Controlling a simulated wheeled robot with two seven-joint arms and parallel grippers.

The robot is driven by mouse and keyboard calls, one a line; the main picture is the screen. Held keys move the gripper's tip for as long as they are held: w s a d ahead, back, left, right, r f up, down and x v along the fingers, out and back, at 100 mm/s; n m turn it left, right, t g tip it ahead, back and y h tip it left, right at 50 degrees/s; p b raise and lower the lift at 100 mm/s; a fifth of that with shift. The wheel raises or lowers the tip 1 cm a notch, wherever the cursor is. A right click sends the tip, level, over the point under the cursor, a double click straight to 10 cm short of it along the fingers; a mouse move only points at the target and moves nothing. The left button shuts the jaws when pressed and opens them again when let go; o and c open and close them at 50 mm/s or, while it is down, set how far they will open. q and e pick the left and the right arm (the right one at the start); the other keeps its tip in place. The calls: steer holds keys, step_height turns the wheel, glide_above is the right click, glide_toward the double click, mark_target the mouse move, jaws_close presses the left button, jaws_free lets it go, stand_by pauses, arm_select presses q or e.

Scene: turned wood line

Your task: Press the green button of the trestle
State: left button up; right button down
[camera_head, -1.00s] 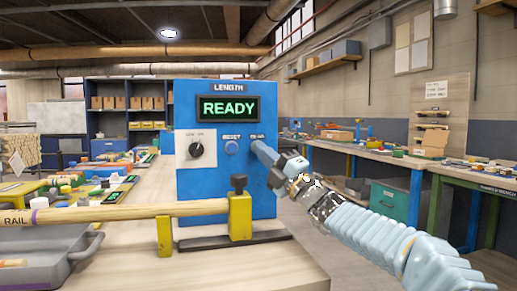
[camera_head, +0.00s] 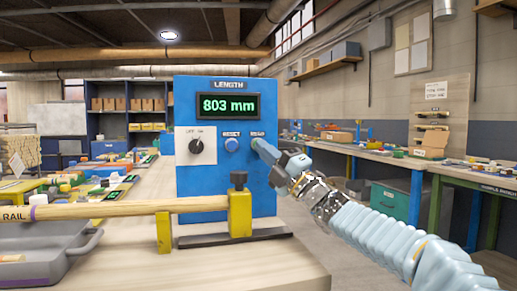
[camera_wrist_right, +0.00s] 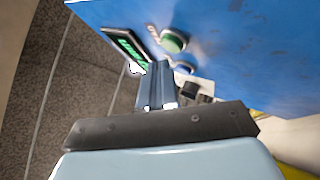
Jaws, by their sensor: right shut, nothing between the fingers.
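The blue gauge box (camera_head: 205,182) stands upright on the wooden bench, its display (camera_head: 229,106) reading "803 mm" in green. A black knob (camera_head: 196,147) and a blue button (camera_head: 232,145) sit on its front. The green button (camera_wrist_right: 173,42) shows on the blue face in the right wrist view; in the head view my right gripper mostly hides it. My right gripper (camera_head: 259,146) is shut and empty, its fingertips close to the button at the box's right side. In the right wrist view the fingertips (camera_wrist_right: 157,68) are just beside the green button; I cannot tell if they touch. My left gripper is out of view.
A wooden rail (camera_head: 130,208) lies across yellow supports, ending at a yellow stop (camera_head: 240,212) before the box. A grey tray (camera_head: 40,250) is at the lower left. Workbenches with parts line the right wall. Open floor lies right of the box.

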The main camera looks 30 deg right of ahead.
steer(key=s+b, duration=0.1)
steer(key=s, duration=0.1)
steer(key=s+a+b, duration=0.1)
steer(key=s, duration=0.2)
steer(key=shift+b, duration=0.35)
steer(key=shift+w, duration=0.1)
stand_by(0.7)
